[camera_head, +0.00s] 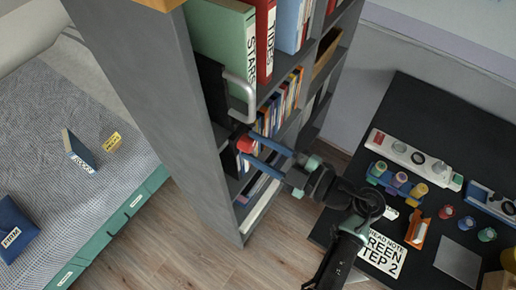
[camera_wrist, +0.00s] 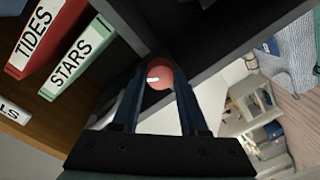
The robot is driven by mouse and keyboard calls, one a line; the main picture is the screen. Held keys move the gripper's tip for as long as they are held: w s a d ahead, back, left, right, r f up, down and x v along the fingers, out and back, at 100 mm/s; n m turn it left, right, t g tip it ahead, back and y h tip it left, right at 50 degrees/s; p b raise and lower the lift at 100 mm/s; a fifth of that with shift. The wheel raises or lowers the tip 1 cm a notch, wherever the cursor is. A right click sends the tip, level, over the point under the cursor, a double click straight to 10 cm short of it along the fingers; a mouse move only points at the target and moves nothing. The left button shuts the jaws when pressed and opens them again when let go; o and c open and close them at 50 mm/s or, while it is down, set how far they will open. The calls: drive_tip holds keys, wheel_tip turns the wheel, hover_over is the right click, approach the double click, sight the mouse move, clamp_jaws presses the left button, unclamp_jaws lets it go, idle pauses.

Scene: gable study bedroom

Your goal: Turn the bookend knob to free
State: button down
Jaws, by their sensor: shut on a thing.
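The bookend knob (camera_head: 244,144) is small, round and red, low on the dark bookend (camera_head: 212,88) at the left end of the bookshelf. In the wrist view the knob (camera_wrist: 162,72) sits between the tips of my gripper (camera_wrist: 159,82), with a short white mark across its face. My gripper (camera_head: 250,150) reaches in from the right, and its two blue fingers are shut on the knob. The fingers cover the knob's sides. I cannot read any free or locked label around it.
A grey bar handle (camera_head: 242,92) stands out just above the knob. A green STARS binder (camera_head: 223,42) and red TIDES binder (camera_head: 265,38) stand above. The desk (camera_head: 440,100) at right holds several small items; the bed (camera_head: 60,190) is at left. Wooden floor lies between.

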drive_tip(key=n+b, duration=0.2)
drive_tip(key=n, duration=0.2)
drive_tip(key=shift+f, duration=0.15)
drive_tip(key=shift+n+b, duration=0.45)
drive_tip(key=shift+n, duration=0.75)
drive_tip(key=shift+c, duration=2.2)
unclamp_jaws()
drive_tip(key=b+v, duration=0.2)
drive_tip(key=v, duration=1.1)
drive_tip(key=shift+s, duration=0.2)
drive_tip(key=shift+a, duration=0.15)
